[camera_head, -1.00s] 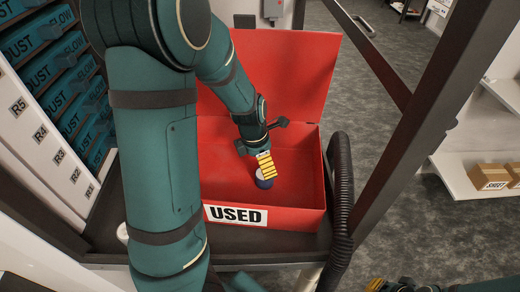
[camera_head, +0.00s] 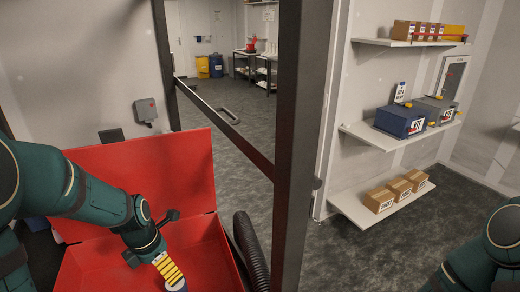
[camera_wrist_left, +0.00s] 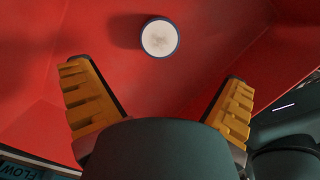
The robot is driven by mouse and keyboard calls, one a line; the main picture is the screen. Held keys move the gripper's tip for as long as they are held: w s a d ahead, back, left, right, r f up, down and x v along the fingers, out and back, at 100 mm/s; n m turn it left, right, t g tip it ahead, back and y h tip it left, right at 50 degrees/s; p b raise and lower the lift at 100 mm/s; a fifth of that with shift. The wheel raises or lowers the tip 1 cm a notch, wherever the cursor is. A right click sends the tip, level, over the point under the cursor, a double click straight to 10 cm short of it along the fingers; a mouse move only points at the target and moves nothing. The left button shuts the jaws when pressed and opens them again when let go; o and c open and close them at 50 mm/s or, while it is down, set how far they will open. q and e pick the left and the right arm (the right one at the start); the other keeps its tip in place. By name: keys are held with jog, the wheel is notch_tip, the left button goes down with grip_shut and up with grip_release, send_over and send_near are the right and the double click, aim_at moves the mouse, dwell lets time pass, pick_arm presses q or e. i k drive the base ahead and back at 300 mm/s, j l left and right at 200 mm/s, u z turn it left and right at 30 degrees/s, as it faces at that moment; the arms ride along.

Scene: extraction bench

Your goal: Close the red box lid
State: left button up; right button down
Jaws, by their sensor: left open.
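The red box (camera_head: 207,252) stands at the lower left of the head view, with its lid (camera_head: 150,172) raised and leaning back. My left gripper (camera_head: 170,272) is inside the box opening, fingers pointing down. In the left wrist view my left gripper (camera_wrist_left: 160,100) has its yellow fingers wide apart with nothing between them. A round item with a white top and dark blue rim (camera_wrist_left: 160,38) lies on the red box floor (camera_wrist_left: 215,50), beyond the fingertips and apart from them. In the head view it is mostly hidden at the fingertips. My right gripper is not in view.
A dark post (camera_head: 302,150) and a slanting bar (camera_head: 225,130) stand right of the box. A black ribbed hose (camera_head: 250,250) runs along its right side. Wall shelves (camera_head: 365,133) at the right hold boxes. Grey floor (camera_head: 355,250) lies open between.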

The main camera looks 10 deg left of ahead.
aim_at(174, 171)
jog(key=k+j, duration=0.1)
jog(key=k, duration=0.65)
jog(key=k+j, duration=0.15)
jog(key=k, duration=0.6)
